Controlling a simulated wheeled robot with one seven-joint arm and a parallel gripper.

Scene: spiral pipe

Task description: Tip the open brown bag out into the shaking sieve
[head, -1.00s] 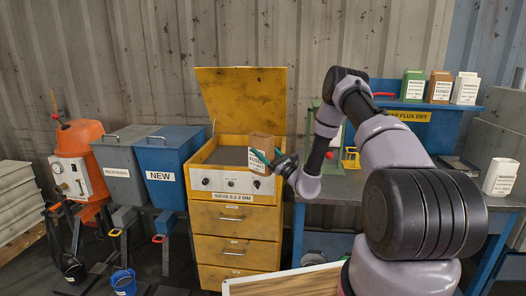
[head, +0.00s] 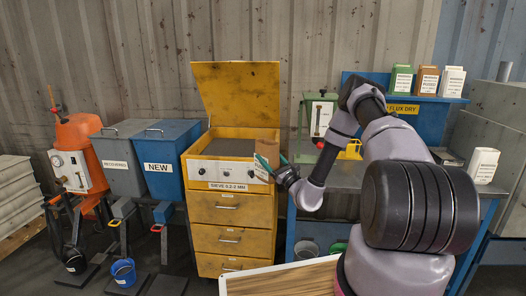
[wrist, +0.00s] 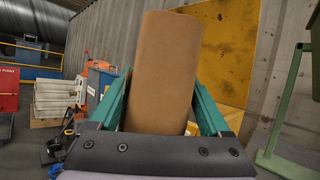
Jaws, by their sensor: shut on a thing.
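My gripper (head: 277,170) is shut on the brown bag (head: 266,153), its teal fingers on either side of it. In the wrist view the brown bag (wrist: 166,70) fills the space between the fingers; its open top and contents cannot be seen there. In the head view the bag leans to one side, at the front right corner of the yellow sieve (head: 229,186). The sieve's lid stands up at the back, and its dark screen (head: 232,147) shows to the left of the bag. I cannot tell whether the sieve is shaking.
Blue bin NEW (head: 160,166) and grey bin RECOVERED (head: 121,164) stand left of the sieve. A workbench is at right, with a white bag (head: 483,165) on it. Several bags stand on the blue shelf (head: 433,112). A wooden-topped surface (head: 285,278) is in front.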

